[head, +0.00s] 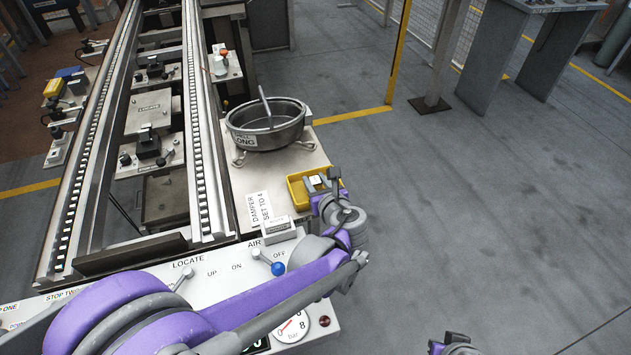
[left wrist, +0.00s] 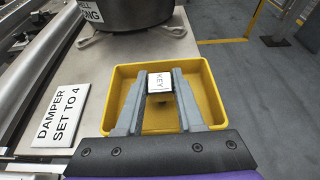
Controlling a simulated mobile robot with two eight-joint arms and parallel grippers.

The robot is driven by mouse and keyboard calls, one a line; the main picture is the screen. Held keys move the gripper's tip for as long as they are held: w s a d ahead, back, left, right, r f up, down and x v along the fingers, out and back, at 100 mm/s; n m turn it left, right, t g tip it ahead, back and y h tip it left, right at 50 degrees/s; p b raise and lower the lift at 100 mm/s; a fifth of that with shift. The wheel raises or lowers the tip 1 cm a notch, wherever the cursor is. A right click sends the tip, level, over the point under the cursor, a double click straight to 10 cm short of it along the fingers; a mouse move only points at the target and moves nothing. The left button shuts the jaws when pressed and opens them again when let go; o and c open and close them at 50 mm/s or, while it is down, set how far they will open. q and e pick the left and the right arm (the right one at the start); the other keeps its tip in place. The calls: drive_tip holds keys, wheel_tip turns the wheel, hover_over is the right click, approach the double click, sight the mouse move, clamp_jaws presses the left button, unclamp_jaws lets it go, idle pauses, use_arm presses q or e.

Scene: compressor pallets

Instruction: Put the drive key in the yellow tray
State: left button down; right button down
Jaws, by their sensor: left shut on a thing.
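The yellow tray (head: 293,192) sits on the pale plate beside the rails; in the left wrist view the yellow tray (left wrist: 212,88) spreads beneath my fingers. My left gripper (head: 322,182) is over the tray. It is shut on the drive key, a small block with a white face marked KEY (left wrist: 161,82), between the fingertips. The key seems to be above or inside the tray; I cannot tell whether it touches the floor. My right gripper (head: 455,345) shows only in part at the bottom edge; its jaws are unclear.
A round metal pan (head: 268,125) with a handle stands just behind the tray. A white sign reading DAMPER SET TO 4 (head: 259,208) lies to the left. A control panel (head: 225,262) with levers is in front. Open grey floor (head: 470,200) lies to the right.

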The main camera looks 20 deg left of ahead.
use_arm(q)
drive_tip(key=shift+f, duration=0.15)
drive_tip(key=c, duration=0.5)
unclamp_jaws()
drive_tip(key=shift+r, duration=0.2)
drive_tip(key=shift+s+d+r, duration=0.15)
drive_tip(key=p+v, duration=0.1)
drive_tip(key=v, duration=1)
drive_tip(key=shift+s+d+p, duration=0.15)
drive_tip(key=shift+s+p, duration=0.05)
drive_tip(key=shift+p, duration=0.15)
